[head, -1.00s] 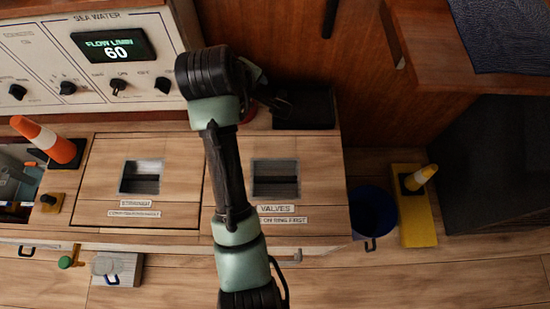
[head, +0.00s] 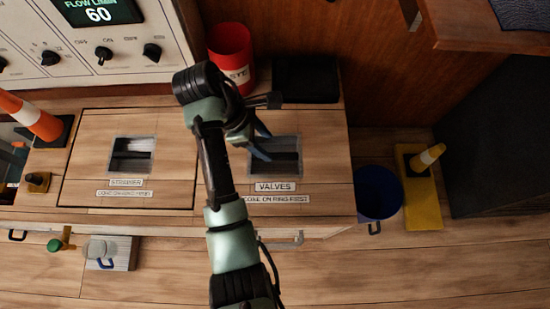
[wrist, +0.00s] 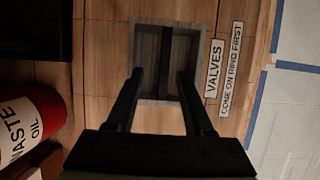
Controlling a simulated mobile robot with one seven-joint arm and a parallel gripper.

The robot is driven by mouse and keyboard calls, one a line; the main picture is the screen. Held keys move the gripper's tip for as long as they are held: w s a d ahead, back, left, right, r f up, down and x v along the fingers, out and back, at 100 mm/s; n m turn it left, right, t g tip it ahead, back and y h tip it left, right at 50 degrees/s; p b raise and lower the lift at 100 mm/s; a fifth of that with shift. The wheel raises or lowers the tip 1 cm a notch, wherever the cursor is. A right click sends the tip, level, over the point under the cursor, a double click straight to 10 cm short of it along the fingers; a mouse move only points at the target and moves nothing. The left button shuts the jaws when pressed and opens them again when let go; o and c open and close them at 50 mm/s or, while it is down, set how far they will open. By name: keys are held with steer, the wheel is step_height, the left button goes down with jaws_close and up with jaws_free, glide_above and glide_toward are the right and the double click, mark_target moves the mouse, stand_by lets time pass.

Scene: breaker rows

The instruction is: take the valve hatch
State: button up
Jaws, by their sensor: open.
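The valve hatch (head: 325,165) is a wooden panel labelled VALVES, with a second label that reads CONE ON RING FIRST. It lies flat in the deck. Its square grey recess (head: 288,147) has a dark bar across it, seen also in the wrist view (wrist: 165,62). My gripper (head: 263,143) is open over the left part of the recess in the head view. In the wrist view my gripper (wrist: 160,80) has one finger on each side of the bar, and nothing is held. I cannot tell how far above the bar the fingertips are.
The strainer hatch (head: 85,160) is at left, with an orange cone (head: 35,117) beyond it. A red waste oil can (head: 230,52) and a black box (head: 305,80) stand behind. A blue bucket (head: 378,190) and a yellow block (head: 422,205) with a cone are at right.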

mark_target(274, 155)
steer(key=b+x, duration=0.2)
steer(key=x, duration=0.1)
steer(key=b+x, duration=0.1)
steer(key=x, duration=0.1)
steer(key=shift+s+f+b, duration=0.25)
steer(key=shift+s+b, duration=0.05)
steer(key=shift+s, duration=0.05)
steer(key=shift+d+f, duration=0.15)
steer(key=shift+f+p, duration=0.15)
steer(key=shift+p, duration=0.45)
stand_by(0.3)
jaws_close()
stand_by(1.2)
